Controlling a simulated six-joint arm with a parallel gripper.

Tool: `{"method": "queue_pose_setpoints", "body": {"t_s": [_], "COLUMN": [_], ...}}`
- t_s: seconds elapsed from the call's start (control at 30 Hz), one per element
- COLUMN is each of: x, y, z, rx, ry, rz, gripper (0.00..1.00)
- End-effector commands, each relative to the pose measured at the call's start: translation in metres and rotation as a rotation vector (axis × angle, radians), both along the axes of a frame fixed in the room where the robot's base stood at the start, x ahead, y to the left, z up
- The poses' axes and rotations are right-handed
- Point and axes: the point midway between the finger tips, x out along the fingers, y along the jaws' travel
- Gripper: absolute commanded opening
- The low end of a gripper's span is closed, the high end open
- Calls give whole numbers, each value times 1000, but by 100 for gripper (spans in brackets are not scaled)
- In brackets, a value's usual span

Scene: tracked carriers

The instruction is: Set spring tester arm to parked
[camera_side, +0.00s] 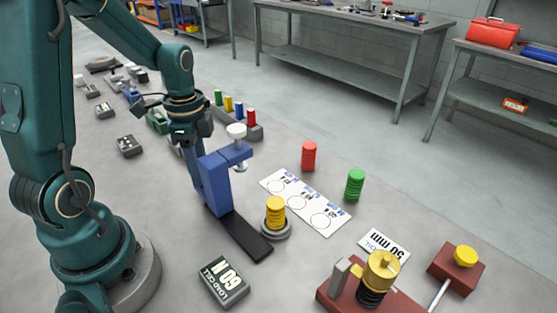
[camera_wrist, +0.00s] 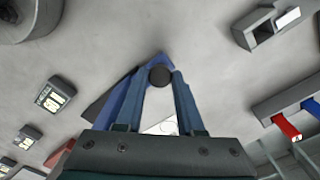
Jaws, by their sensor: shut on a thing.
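The spring tester has a dark base (camera_side: 240,235), a blue upright (camera_side: 213,183) and a blue arm (camera_side: 236,153) with a white knob on top. The arm reaches right from the upright, short of being over the yellow spring (camera_side: 276,210), which stands on a grey round seat (camera_side: 275,230). My gripper (camera_side: 199,146) is at the back of the tester's top; its fingertips are hidden in the side view. In the wrist view my gripper (camera_wrist: 160,82) is shut on a dark round knob (camera_wrist: 159,75), with blue tester parts (camera_wrist: 122,98) around it.
Red (camera_side: 309,156) and green (camera_side: 355,185) springs stand by a white card (camera_side: 305,202). A load cell box (camera_side: 223,281) stands in front. A red-based fixture with a gold top (camera_side: 383,268) stands front right. A coloured row (camera_side: 237,107) stands behind the tester.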

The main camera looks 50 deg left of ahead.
Motion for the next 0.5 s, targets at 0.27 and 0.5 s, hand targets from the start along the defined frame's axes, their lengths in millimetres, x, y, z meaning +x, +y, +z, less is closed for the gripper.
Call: {"method": "queue_pose_setpoints", "body": {"t_s": [0.27,0.5], "x": [1,1], "y": [6,6], "z": [1,0], "rx": [16,13], "ry": [-8,-8], "rz": [-4,-2], "gripper": [0,66]}}
